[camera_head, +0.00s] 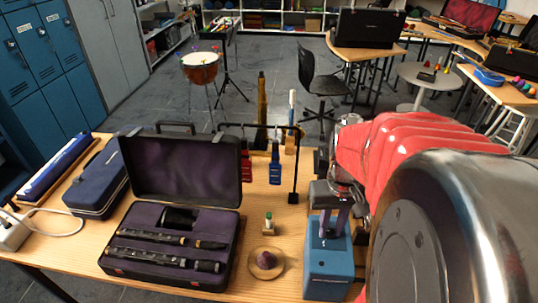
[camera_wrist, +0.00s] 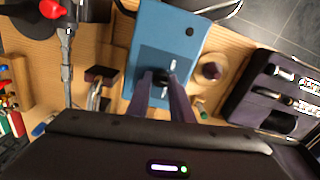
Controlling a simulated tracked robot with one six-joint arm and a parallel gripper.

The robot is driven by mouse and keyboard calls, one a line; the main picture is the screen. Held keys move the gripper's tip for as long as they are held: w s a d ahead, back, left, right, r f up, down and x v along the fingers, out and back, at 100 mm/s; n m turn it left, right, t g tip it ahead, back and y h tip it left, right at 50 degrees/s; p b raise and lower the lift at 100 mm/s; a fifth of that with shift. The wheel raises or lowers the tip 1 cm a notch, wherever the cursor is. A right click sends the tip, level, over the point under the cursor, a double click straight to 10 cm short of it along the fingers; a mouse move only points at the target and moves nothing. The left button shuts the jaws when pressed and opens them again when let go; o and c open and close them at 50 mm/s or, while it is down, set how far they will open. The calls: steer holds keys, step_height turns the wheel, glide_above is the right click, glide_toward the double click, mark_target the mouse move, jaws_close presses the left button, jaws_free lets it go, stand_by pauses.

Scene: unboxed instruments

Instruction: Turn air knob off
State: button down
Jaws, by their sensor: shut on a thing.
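A blue box (camera_head: 328,272) stands at the front right of the table in the head view. It also shows at the top middle of the wrist view (camera_wrist: 158,38), with a dark round spot on its face. My gripper (camera_head: 329,232) reaches down onto the top of this box. In the wrist view my two fingers (camera_wrist: 162,86) close around a small dark air knob (camera_wrist: 162,76) on a darker blue panel. A light mark shows beside the knob. The fingers hide part of the knob, and its turn angle is hard to read.
An open instrument case (camera_head: 115,262) with clarinet parts fills the table's middle left. A small round wooden piece (camera_head: 266,263) and a green-topped item (camera_head: 268,222) stand between the case and the box. A black rack (camera_head: 293,165) stands behind.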

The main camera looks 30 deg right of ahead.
mark_target(330, 230)
steer(key=shift+m, duration=0.8)
steer(key=c, duration=1.6)
jaws_free()
step_height(330, 230, up, 14)
steer(key=shift+f, duration=0.15)
